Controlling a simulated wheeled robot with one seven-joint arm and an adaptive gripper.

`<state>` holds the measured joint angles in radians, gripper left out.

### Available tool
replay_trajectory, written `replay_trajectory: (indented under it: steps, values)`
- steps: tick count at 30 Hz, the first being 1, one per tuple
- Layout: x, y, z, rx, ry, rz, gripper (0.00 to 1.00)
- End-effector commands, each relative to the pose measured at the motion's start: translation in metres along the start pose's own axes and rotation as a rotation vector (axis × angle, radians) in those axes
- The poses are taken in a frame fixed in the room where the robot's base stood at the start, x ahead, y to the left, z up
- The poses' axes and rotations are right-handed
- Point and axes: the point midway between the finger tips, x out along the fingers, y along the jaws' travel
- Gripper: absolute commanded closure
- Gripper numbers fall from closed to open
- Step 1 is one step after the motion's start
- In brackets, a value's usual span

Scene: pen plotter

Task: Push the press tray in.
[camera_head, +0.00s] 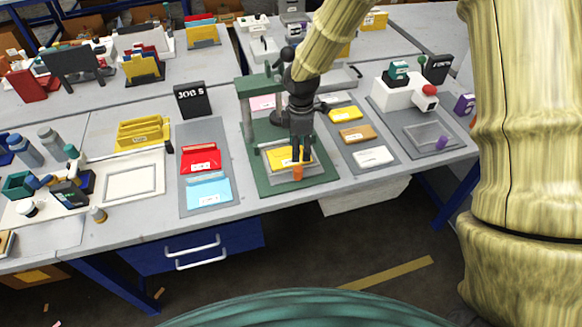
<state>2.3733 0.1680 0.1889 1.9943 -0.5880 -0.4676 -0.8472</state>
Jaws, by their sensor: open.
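A green press (248,122) stands on a green base plate in the middle of the front table. Its tray (311,178) sticks out at the front of the base. A yellow piece (281,155) lies on the tray, and a small orange knob (298,174) is at the tray's front. My gripper (301,157) is dark, points down, and is over the tray by the yellow piece and just above the orange knob. It is open. It hides part of the press and the tray. I cannot tell whether its fingertips touch the tray or knob.
Left of the press, a grey mat (192,137) holds red and blue pieces. To its right, another mat (388,172) holds yellow, brown and white pieces. A white machine with a red button (405,92) stands further right. The table's front edge is close to the tray.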

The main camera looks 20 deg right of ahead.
Motion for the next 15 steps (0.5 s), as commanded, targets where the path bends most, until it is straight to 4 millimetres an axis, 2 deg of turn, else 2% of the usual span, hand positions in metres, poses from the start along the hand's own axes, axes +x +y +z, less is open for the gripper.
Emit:
replay_trajectory:
  steps: [15]
  values:
    - [0.061, -0.001, -0.002, -0.003, 0.000, -0.003, 0.51]
